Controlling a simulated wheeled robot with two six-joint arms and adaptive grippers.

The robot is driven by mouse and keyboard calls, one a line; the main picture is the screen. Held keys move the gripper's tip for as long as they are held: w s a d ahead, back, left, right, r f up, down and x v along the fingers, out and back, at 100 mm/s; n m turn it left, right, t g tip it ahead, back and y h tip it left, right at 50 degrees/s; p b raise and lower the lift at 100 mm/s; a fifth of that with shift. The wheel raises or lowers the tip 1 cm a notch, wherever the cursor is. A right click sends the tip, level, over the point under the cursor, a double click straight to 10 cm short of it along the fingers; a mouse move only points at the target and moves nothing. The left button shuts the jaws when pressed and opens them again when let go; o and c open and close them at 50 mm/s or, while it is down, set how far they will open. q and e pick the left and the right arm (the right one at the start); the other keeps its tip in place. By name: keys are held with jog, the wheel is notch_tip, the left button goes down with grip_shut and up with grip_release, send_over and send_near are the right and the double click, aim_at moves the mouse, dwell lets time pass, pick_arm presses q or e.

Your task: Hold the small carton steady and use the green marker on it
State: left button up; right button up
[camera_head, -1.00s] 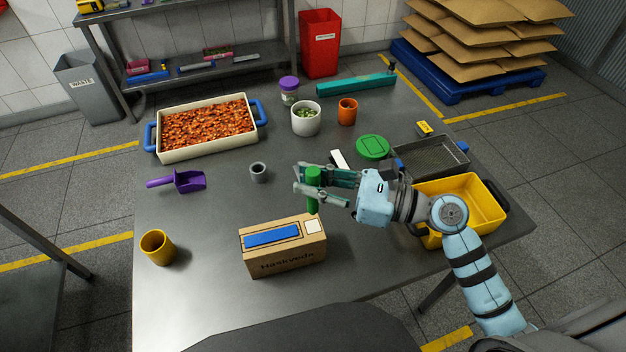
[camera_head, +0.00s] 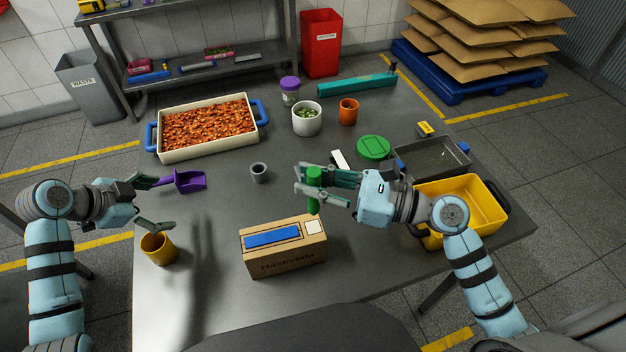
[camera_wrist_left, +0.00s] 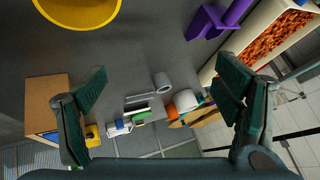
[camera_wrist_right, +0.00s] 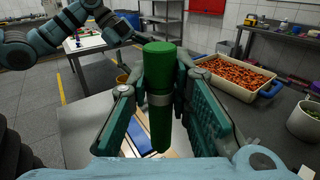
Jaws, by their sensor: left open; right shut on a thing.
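The small carton (camera_head: 284,262) sits on the front middle of the steel table, with a blue strip and a white square on its top. It also shows at the left of the left wrist view (camera_wrist_left: 45,98). My right gripper (camera_head: 313,190) is shut on the green marker (camera_head: 313,178), held upright just above and behind the carton's right end. The marker fills the middle of the right wrist view (camera_wrist_right: 160,95). My left gripper (camera_head: 160,204) is open and empty over the table's left edge, apart from the carton, near the yellow cup (camera_head: 158,249).
A purple scoop (camera_head: 190,181) lies beside my left gripper. A grey cup (camera_head: 259,173) stands behind the carton. A yellow bin (camera_head: 489,207) is under my right forearm. A tray of orange pieces (camera_head: 168,157) stands at the back left.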

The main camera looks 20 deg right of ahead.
pick_arm(q)
jog(key=s+d+r+m+g+h, duration=0.25)
jog(key=s+d+g, duration=0.25)
jog(key=s+d, duration=0.65)
jog(key=shift+h, duration=0.45)
jog(key=x, duration=0.3)
jog(key=s+x, duration=0.1)
jog(key=x, duration=0.3)
jog(key=a+f+x, duration=0.1)
jog(key=x, duration=0.3)
jog(key=shift+s+a+f, duration=0.1)
jog(key=shift+s, duration=0.15)
jog(key=c, duration=1.5)
